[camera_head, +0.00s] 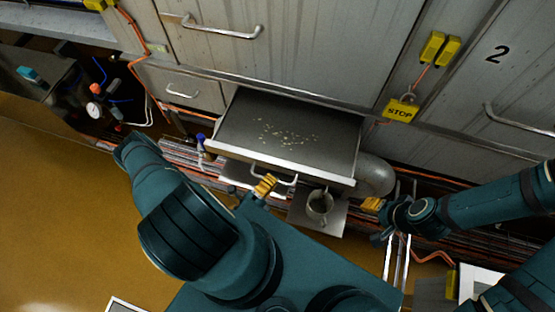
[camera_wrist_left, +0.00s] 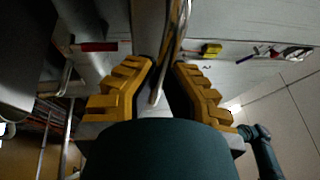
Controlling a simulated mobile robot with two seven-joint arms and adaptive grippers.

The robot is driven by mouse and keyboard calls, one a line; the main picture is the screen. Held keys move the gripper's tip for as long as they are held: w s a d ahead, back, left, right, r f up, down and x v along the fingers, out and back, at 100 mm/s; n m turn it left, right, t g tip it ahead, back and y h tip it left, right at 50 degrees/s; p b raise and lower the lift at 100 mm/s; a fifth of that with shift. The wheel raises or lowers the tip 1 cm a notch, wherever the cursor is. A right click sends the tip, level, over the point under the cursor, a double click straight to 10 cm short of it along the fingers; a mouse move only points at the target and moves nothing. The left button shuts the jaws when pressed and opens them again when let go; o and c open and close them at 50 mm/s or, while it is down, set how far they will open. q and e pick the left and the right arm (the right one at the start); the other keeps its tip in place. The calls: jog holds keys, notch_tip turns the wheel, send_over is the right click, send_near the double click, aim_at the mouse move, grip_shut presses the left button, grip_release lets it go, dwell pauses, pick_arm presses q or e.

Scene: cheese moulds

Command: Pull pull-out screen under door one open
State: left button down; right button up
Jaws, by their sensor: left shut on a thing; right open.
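A dark flat pull-out screen (camera_head: 335,125) with pale crumbs on it sticks out from under a grey metal door (camera_head: 290,50). No number shows on this door. A metal bar handle (camera_head: 288,181) sits below the screen's light front edge. My left gripper (camera_head: 265,186) is shut on the handle's left part. In the left wrist view, its yellow fingers (camera_wrist_left: 163,70) stand on both sides of the metal bar (camera_wrist_left: 158,88). My right gripper (camera_head: 373,205) is open and empty, right of the screen, near a grey pipe. Its fingers are partly hidden.
A yellow STOP tag (camera_head: 401,111) hangs beside the door marked 2 (camera_head: 497,54). Orange cables run along the wall. Brown floor (camera_head: 60,210) lies open at left.

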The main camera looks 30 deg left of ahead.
pick_arm(q)
jog(key=shift+s+d, duration=0.25)
jog(key=shift+s, duration=0.4)
jog(key=shift+s+d, duration=0.2)
jog(key=shift+s, duration=0.4)
jog(key=c, duration=1)
grip_release()
jog(key=v, duration=1.2)
